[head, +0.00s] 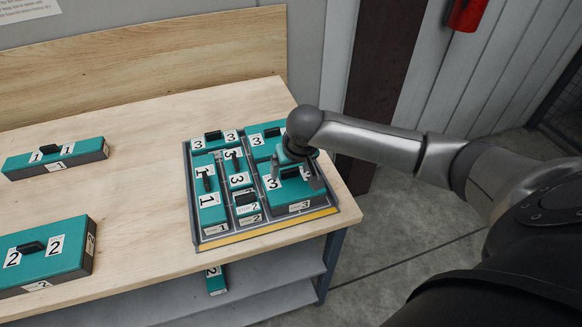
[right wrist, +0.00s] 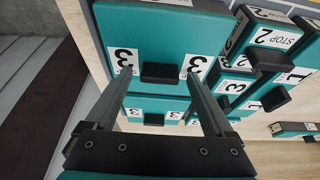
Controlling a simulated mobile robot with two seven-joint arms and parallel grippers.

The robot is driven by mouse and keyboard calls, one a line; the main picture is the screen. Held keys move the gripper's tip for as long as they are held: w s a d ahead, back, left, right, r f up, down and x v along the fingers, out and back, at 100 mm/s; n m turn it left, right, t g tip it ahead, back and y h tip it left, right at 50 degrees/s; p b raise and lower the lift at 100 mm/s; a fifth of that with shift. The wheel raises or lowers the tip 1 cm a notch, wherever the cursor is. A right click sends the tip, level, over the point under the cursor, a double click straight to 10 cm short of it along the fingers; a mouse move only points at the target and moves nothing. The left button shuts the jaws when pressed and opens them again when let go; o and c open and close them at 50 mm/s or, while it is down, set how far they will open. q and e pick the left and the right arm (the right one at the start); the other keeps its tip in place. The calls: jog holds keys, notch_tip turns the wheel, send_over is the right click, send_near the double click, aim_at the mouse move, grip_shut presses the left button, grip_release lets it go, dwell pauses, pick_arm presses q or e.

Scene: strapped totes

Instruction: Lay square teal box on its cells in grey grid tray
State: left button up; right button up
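The square teal box (head: 293,191), marked 3, sits in the front right part of the grey grid tray (head: 213,236). In the right wrist view the box (right wrist: 165,35) shows a black handle between two 3 labels. My right gripper (head: 294,178) is over this box, partly hiding its top. In the right wrist view its two fingers (right wrist: 160,76) are spread wide, one on each side of the handle, with gaps between. I cannot tell whether the box lies fully flat. My left gripper is not in view.
Several other teal boxes, marked 1, 2 and 3, fill the tray. A long box (head: 58,158) marked 1 and a larger box (head: 45,262) marked 2 stand on the wooden table (head: 130,210) at left. A small box (head: 216,281) lies on the shelf below.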

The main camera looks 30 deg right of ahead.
jog(key=p+v, duration=0.2)
jog(key=v, duration=1)
jog(key=shift+r, duration=0.2)
jog(key=shift+d, duration=0.1)
